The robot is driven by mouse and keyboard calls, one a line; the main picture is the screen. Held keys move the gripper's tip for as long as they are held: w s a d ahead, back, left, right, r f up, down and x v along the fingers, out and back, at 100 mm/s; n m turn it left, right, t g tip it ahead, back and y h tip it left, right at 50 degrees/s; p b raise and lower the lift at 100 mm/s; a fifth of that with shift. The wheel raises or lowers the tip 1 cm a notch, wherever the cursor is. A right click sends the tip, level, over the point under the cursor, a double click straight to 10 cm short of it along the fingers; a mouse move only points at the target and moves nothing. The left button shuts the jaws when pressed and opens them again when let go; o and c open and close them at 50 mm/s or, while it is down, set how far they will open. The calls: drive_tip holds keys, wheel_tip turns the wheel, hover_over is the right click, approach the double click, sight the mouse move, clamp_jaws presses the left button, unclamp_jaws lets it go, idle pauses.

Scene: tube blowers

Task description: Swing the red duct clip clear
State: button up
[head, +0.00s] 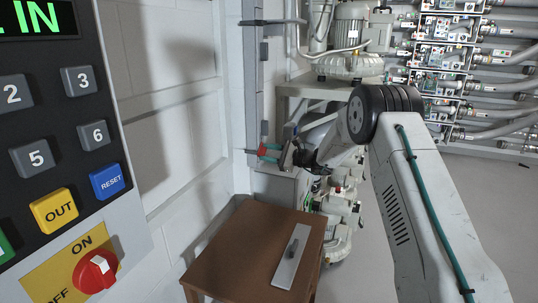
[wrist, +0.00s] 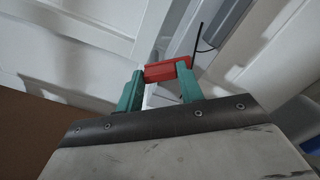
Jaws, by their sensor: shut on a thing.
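The red duct clip (wrist: 167,71) is a small red bar across the tips of my gripper's green fingers in the wrist view. My gripper (wrist: 162,84) is shut on it, with one finger at each end. In the head view, my gripper (head: 269,153) is at the lower part of the grey vertical duct (head: 254,80) by the white wall, above the brown table. The clip shows there only as a small bit of red. I cannot tell whether it still touches the duct.
A brown table (head: 225,250) with a flat metal plate (head: 292,257) on it stands below my gripper. A control panel (head: 60,130) with buttons and a red knob fills the left. Blower machines and racks of tubes stand behind. Open floor lies at the right.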

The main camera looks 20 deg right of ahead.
drive_tip(key=n, duration=0.5)
drive_tip(key=shift+s+n, duration=0.2)
drive_tip(key=shift+n, duration=0.1)
drive_tip(key=n, duration=0.4)
drive_tip(key=shift+s+a+n, duration=0.15)
drive_tip(key=shift+a+n, duration=0.05)
drive_tip(key=shift+n, duration=0.2)
drive_tip(key=o, duration=1)
drive_tip(key=shift+r, duration=0.1)
drive_tip(key=shift+s, duration=0.1)
drive_tip(key=v, duration=0.7)
drive_tip(key=shift+s+d, duration=0.2)
drive_tip(key=shift+d, duration=0.1)
